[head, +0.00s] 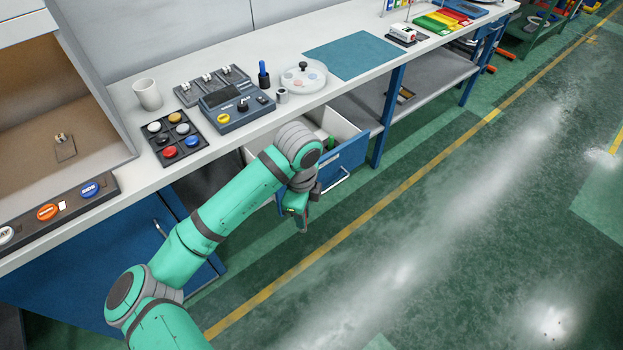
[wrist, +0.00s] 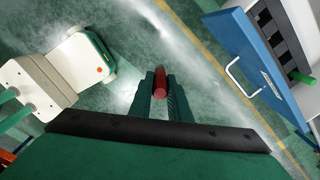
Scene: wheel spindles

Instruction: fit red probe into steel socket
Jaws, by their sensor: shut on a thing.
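My gripper (wrist: 160,88) is shut on the red probe (wrist: 160,80), which shows end-on between the two fingers in the wrist view. In the head view, my gripper (head: 302,224) hangs past the front edge of the bench, beside the open drawer and above the floor. The probe cannot be made out there. A small grey metal cylinder with a dark opening (head: 282,96), which looks like the steel socket, stands on the bench near its front edge, well apart from my gripper. It is not seen in the wrist view.
The blue drawer (head: 349,154) stands open below the bench; it shows in the wrist view (wrist: 243,62) with a green item inside. Near the socket are an upright blue probe (head: 263,77), a round clear dish (head: 303,77) and a control box (head: 237,107).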

